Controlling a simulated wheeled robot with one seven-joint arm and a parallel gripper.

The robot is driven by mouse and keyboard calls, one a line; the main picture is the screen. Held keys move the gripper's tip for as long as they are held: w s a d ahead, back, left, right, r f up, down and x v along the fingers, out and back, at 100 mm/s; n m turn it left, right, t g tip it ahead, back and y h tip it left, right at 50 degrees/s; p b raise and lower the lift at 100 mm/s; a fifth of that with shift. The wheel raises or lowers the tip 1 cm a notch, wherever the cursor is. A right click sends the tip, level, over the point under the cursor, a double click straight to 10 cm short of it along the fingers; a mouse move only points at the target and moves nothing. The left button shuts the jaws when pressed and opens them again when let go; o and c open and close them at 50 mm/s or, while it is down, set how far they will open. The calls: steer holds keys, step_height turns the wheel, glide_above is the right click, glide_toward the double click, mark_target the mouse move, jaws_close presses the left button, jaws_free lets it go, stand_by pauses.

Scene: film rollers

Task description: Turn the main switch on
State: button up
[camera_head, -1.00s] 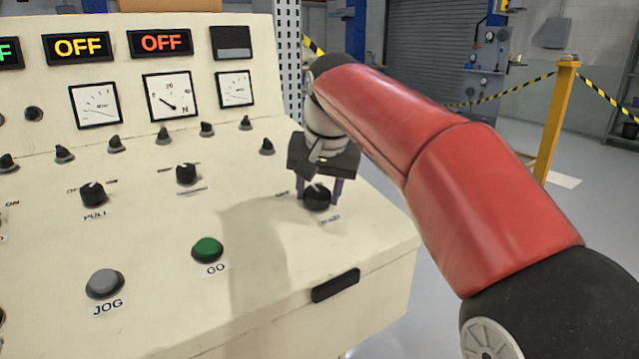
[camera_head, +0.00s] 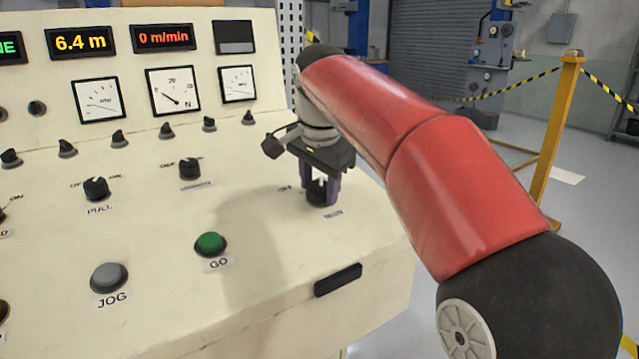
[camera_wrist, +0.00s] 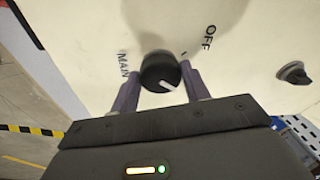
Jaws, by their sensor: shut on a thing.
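The main switch is a black rotary knob (camera_wrist: 160,72) with a white pointer line, seen close in the wrist view between the labels MAIN and OFF. It also shows in the head view (camera_head: 320,192) at the right of the cream control panel (camera_head: 270,240). My gripper (camera_wrist: 160,85) has its two purple fingers on either side of the knob, shut on it. The gripper also shows over the knob in the head view (camera_head: 321,195). The white line points down and right in the wrist view, away from the OFF label. The fingers partly hide the knob in the head view.
The displays read 6.4 m (camera_head: 81,42) and 0 m/min (camera_head: 162,37). A green GO button (camera_head: 211,244), a grey JOG button (camera_head: 109,277) and a PULL knob (camera_head: 96,188) lie to the left. A black handle (camera_head: 338,280) is on the panel's front edge.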

stand_by(0.4)
steer(key=o, duration=1)
steer(key=v, duration=0.8)
